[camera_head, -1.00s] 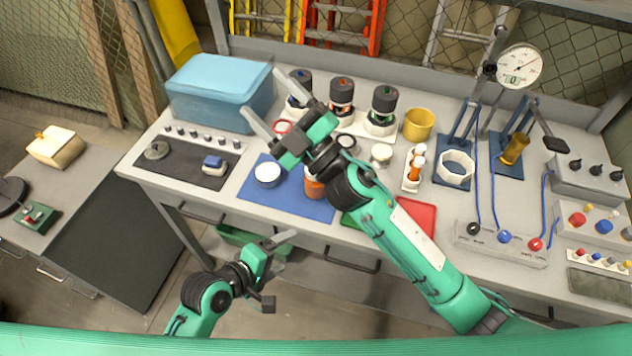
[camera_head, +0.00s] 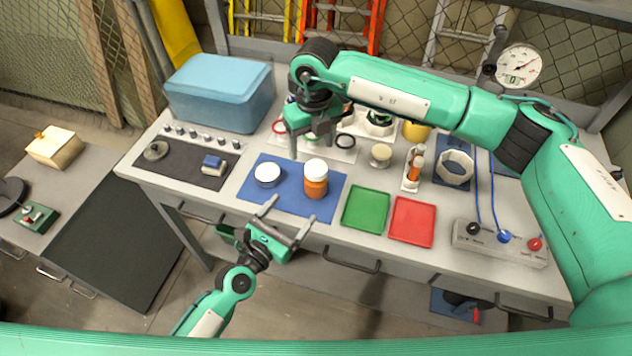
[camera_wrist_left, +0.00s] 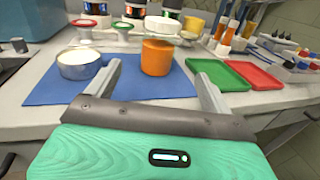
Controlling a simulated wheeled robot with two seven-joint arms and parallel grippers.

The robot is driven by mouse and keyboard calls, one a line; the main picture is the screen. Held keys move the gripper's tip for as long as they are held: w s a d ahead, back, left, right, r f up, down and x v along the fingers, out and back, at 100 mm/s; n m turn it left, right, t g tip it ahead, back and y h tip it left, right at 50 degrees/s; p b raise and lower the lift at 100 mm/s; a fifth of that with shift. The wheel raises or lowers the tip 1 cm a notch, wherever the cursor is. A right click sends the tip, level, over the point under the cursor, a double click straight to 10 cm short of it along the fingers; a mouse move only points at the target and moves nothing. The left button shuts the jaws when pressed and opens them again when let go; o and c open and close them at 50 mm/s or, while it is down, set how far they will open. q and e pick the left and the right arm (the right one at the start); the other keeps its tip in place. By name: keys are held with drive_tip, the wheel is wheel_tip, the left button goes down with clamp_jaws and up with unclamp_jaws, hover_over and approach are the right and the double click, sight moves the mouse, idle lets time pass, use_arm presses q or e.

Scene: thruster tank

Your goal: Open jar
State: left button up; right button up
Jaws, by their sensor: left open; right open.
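An orange jar (camera_head: 315,187) with a white lid (camera_head: 316,168) stands upright on the blue mat (camera_head: 288,206). The jar's orange body (camera_wrist_left: 157,58) also shows in the left wrist view, beyond and between the fingers of my left gripper. A low round tin with a white top (camera_head: 267,175) stands left of the jar on the mat. My left gripper (camera_head: 286,221) is open and empty at the table's front edge, short of the jar. My right gripper (camera_head: 310,147) is open above the table, behind the jar and a little left of it, fingers pointing down. Neither gripper touches the jar.
A green tray (camera_head: 366,208) and a red tray (camera_head: 412,221) lie right of the mat. A dark mat (camera_head: 185,160) with small parts and a blue box (camera_head: 221,92) are at the left. Black-capped containers and a yellow cup (camera_head: 416,131) stand behind, partly hidden by my right arm.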

sight(316, 167)
use_arm(q)
drive_tip(key=shift+w, duration=0.2)
use_arm(e)
drive_tip(key=shift+w+d+r+h, duration=0.15)
drive_tip(key=shift+w+d+h, duration=0.15)
drive_tip(key=shift+d, duration=0.15)
use_arm(q)
drive_tip(key=shift+w+d+n, duration=0.2)
drive_tip(key=shift+w+n, duration=0.05)
drive_tip(key=shift+n, duration=0.05)
drive_tip(key=x, duration=1.3)
clamp_jaws()
use_arm(e)
drive_tip(key=shift+m, duration=0.3)
drive_tip(key=m, duration=0.5)
drive_tip(key=shift+m, duration=0.4)
drive_tip(key=m, duration=0.2)
drive_tip(key=shift+m, duration=0.4)
drive_tip(key=m, duration=0.4)
drive_tip(key=shift+m, duration=0.3)
drive_tip(key=shift+f, duration=4)
